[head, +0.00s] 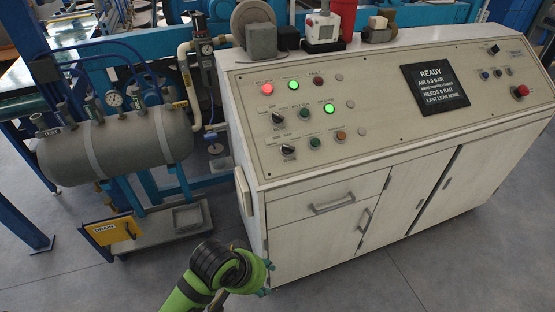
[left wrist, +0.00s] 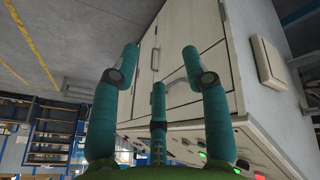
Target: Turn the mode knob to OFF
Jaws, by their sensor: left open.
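The mode knob (head: 277,118) is a black rotary knob with a pale pointer at the left of the sloped control panel (head: 375,135). Its small label seems to read MODE, but its setting is too small to read surely. My left gripper (head: 267,279) is low in front of the cabinet's left corner, well below the panel and apart from the knob. In the left wrist view its teal fingers (left wrist: 160,64) are spread and empty, with the cabinet doors behind them. My right gripper is not in view.
A second black knob (head: 288,151) sits just below the first. Lit green lamps (head: 329,107) and a red lamp (head: 267,88) are nearby. A dark READY display (head: 435,86) is at centre right, with a red button (head: 521,91) beyond. A grey tank (head: 118,145) stands left.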

